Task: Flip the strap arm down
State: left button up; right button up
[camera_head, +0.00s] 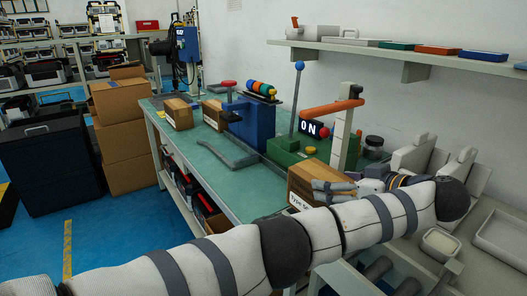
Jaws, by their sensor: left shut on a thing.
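My left arm comes in from the lower left and bends back at the right. My left gripper (334,190) points left, below the post and clear of the orange arm. It is shut on the right part of a brown box (305,177) labelled "Type"; the exact contact is partly hidden. My right gripper is out of view.
A blue machine (252,122) with coloured rings stands further left on the green bench (200,152), near small brown boxes (178,113). A wall shelf (400,52) hangs above. Pale fixtures (412,155) stand at the right.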

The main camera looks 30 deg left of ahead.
aim_at(300, 65)
jog(key=i+j, duration=0.1)
jog(key=j, duration=0.2)
jog(key=i+j, duration=0.1)
jog(key=j, duration=0.25)
jog(key=i+j, duration=0.1)
jog(key=j, duration=0.2)
jog(key=i+j+z, duration=0.1)
jog(key=j, duration=0.2)
